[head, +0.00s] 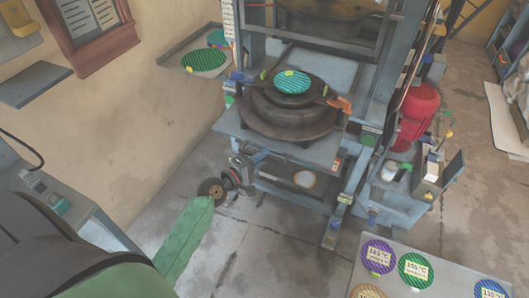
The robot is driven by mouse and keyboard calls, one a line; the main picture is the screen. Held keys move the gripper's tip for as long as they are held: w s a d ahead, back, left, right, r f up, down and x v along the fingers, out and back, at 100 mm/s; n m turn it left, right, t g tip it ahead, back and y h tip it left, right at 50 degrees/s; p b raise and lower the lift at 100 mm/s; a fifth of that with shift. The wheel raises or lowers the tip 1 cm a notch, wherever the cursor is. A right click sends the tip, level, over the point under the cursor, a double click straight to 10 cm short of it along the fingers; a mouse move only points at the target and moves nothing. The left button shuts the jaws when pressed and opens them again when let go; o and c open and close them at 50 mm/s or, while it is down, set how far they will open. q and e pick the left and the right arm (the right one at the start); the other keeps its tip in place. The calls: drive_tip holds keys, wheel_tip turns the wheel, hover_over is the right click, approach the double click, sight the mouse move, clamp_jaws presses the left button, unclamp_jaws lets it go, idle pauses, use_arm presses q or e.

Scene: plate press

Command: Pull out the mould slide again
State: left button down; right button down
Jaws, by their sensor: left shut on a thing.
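The mould slide (233,123) is a blue-grey plate at the front of the press. It bears a dark round mould (270,122), which stands partly forward of the press uprights. A green striped disc (292,82) lies on top of the mould. My left gripper (249,161) is low at the slide's front left, at the end of my green forearm. It is shut at a grey bar there, seemingly the slide's handle; the contact is small and hard to make out. My right gripper is not in view.
The upper press part (330,8) hangs above and behind the mould. A side tray (172,58) with green discs is at the left. A red motor (417,104) stands at the right. A table (455,290) with labelled coloured discs is in front. Bare floor (270,235) lies between.

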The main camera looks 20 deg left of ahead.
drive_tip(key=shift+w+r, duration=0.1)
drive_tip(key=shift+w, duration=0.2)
use_arm(q)
drive_tip(key=c, duration=1.7)
unclamp_jaws()
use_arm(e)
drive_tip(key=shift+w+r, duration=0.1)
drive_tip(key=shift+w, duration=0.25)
use_arm(q)
drive_tip(key=shift+s+a, duration=0.1)
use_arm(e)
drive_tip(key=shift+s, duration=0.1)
